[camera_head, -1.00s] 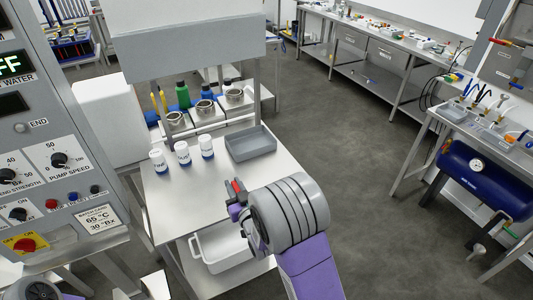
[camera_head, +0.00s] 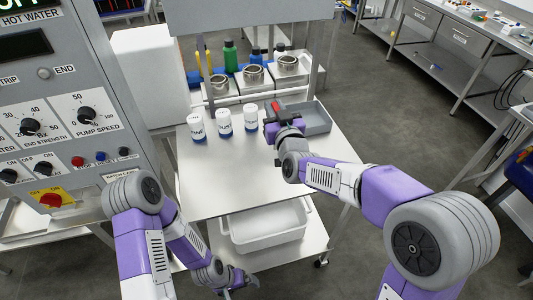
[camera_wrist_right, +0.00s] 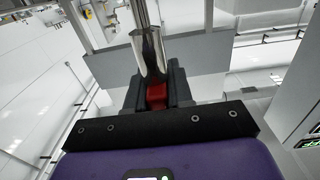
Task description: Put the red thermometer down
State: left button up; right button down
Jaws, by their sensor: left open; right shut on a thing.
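The red thermometer (camera_head: 275,105) shows only as a small red part at my right gripper (camera_head: 277,118). The right gripper is shut on it above the table, at the left side of the grey tray. In the right wrist view, the red part (camera_wrist_right: 156,95) sits between the dark fingers of my right gripper (camera_wrist_right: 152,90). A shiny metal shaft rises beyond it; I cannot tell whether it belongs to the thermometer. My left gripper (camera_head: 238,284) is open and empty, low beside the table's lower shelf.
The grey tray (camera_head: 322,127) looks empty. Several white-lidded jars (camera_head: 224,122) stand left of my right gripper. Metal pots (camera_head: 253,76) and a green bottle (camera_head: 230,58) stand behind. The table's front (camera_head: 225,185) is clear. A control panel (camera_head: 60,100) stands at left.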

notch_tip(320, 180, down, 9)
jog(key=b, duration=0.2)
jog(key=shift+a+f, duration=0.2)
jog(key=shift+f+b, duration=0.15)
jog(key=shift+b, duration=0.15)
jog(key=c, duration=1)
grip_release()
